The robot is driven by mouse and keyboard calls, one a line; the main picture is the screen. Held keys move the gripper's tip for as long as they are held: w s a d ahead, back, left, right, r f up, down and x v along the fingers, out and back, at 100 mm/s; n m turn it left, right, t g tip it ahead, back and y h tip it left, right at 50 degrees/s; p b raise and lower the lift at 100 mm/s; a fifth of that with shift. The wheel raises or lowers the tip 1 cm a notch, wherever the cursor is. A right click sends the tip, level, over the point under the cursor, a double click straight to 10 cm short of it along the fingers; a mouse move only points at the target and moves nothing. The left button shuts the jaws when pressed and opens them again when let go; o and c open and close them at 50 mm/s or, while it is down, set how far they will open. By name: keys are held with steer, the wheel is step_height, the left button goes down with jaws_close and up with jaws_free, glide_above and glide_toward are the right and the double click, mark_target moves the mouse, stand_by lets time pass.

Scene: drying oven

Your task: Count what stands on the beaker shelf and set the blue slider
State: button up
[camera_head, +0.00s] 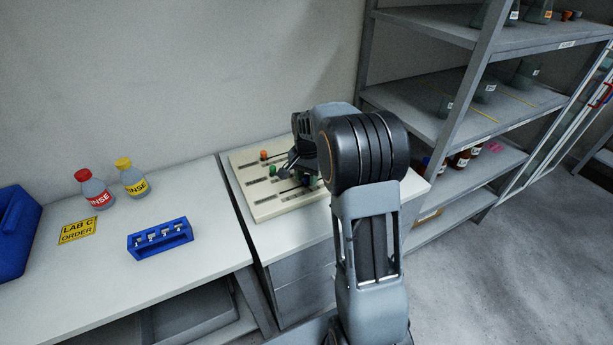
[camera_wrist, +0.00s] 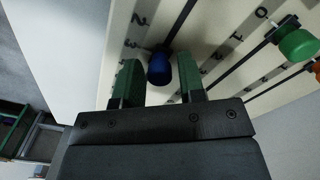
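The cream slider panel (camera_head: 290,206) lies on the bench. Its blue slider knob (camera_wrist: 160,68) shows in the wrist view between the two green fingertips of my gripper (camera_wrist: 160,82), at the end of a dark slot beside printed numbers. The fingers are apart, with a narrow gap on each side of the knob. The green knob (camera_wrist: 298,44) and the orange knob (camera_wrist: 316,68) are to the right. In the head view my arm hides part of the panel. Glass vessels (camera_head: 525,73) stand on the rack's middle shelf (camera_head: 415,97); a post partly hides this group. Shelf labels are unreadable.
Red-capped (camera_head: 93,189) and yellow-capped (camera_head: 131,178) bottles, a blue numbered holder (camera_head: 160,239) and a blue bin (camera_head: 15,232) are on the left bench. More glassware (camera_head: 538,11) is on the upper shelf, and brown bottles (camera_head: 460,159) lower down. Floor at right is clear.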

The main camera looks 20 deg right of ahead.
mark_target(307, 178)
steer(key=shift+o, duration=0.8)
step_height(307, 178, up, 14)
steer(key=shift+p, duration=0.3)
steer(key=shift+f, duration=0.1)
steer(key=s+a+f+n+t+p, duration=0.1)
steer(key=s+a+n, duration=0.4)
steer(key=s, duration=0.5)
steer(key=s+a+f+n+t+p, duration=0.1)
steer(key=s+a+n, duration=0.4)
steer(key=s, duration=0.6)
steer(key=shift+a+f+n+t, duration=0.15)
steer(key=shift+f+n+t, duration=0.15)
steer(key=shift+t, duration=0.5)
